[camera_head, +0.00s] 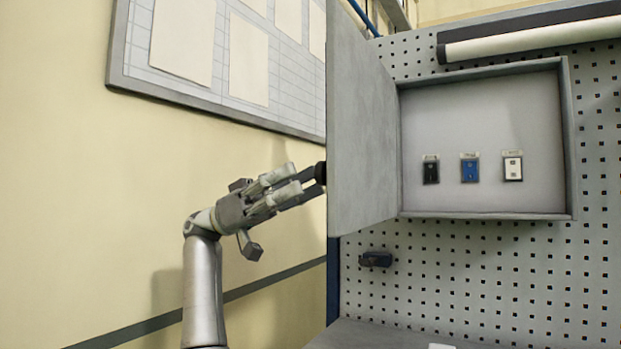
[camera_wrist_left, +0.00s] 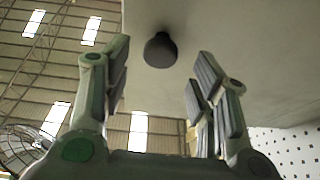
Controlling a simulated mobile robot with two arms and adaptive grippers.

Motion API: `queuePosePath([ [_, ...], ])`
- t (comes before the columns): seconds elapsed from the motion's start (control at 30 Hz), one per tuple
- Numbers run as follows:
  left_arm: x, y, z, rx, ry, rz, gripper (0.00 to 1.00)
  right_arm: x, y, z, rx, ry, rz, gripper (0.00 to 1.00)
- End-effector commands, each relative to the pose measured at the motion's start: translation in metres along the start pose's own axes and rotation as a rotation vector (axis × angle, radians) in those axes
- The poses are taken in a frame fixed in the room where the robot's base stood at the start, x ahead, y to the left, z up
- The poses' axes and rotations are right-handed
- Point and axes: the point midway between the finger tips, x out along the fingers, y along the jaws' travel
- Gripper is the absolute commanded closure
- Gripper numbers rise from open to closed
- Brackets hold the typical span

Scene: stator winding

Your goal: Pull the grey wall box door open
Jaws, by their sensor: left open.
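The grey wall box door (camera_head: 362,125) stands swung wide open to the left of the grey wall box (camera_head: 570,140), so the inside of the box shows. A dark round knob (camera_wrist_left: 160,50) on the door's face shows in the left wrist view, beyond and between the fingertips. In the head view the dark knob (camera_head: 320,172) is partly cut off by the door's edge. My left gripper (camera_head: 297,183) is open beside the door's outer face, close to the knob; its fingers also show apart in the left wrist view (camera_wrist_left: 160,72). My right gripper is not in view.
Inside the box hang a black switch (camera_head: 431,170), a blue switch (camera_head: 469,168) and a white switch (camera_head: 513,166). A perforated panel (camera_head: 470,285) surrounds the box. A lamp tube (camera_head: 530,40) is above. A whiteboard (camera_head: 215,95) hangs on the left wall.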

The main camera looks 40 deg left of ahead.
Motion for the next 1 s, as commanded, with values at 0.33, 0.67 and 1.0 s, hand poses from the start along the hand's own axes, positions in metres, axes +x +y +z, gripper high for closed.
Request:
queuePosePath([
  [0.33, -0.071, -0.001, 0.000, -0.002, 0.001, -0.002, 0.46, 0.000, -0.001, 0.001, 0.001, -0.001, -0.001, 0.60],
  [0.67, -0.089, 0.000, 0.001, -0.001, -0.001, 0.000, 0.46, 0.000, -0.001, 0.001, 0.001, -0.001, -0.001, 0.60],
  [1.0, -0.089, 0.000, 0.001, -0.001, -0.001, 0.000, 0.46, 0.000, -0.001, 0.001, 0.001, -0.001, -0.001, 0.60],
])
